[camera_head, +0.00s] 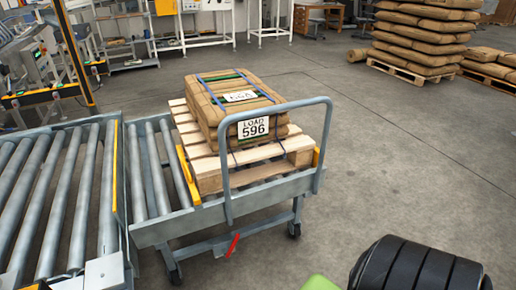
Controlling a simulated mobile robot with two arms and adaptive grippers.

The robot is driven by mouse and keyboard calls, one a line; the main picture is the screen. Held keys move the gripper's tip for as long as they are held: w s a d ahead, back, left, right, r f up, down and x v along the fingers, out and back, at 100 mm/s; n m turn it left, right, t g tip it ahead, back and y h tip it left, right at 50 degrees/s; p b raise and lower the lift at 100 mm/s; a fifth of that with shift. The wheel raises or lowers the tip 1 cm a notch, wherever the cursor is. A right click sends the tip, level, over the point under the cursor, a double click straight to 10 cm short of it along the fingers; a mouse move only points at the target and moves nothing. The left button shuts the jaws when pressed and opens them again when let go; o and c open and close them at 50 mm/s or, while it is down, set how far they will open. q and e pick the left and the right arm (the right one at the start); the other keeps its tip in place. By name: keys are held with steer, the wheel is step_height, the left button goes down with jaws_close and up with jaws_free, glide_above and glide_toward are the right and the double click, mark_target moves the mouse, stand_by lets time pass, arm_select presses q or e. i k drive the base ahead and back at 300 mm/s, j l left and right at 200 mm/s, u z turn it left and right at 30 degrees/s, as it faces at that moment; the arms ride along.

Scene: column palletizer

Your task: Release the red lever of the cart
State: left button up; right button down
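The red lever (233,245) sits low on the near side of the cart (225,212), at the cart's lower grey crossbar. It is small and slants, its upper end leaning right. The cart is a grey roller frame on casters with a tall tubular handle (326,150) at its near right side. The cart carries a wooden pallet (205,172) with strapped brown sacks (235,95) labelled LOAD 596. Neither of my grippers shows in the head view. A black ribbed part and a bit of green show at the bottom right, with no fingers visible.
A grey roller conveyor (60,190) stands directly left of the cart. Yellow stops flank the pallet. Stacked sacks on a pallet (410,75) stand at the back right. Workbenches line the back. The concrete floor (400,170) right of the cart is clear.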

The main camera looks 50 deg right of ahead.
mark_target(236, 238)
steer(key=z, duration=1.2)
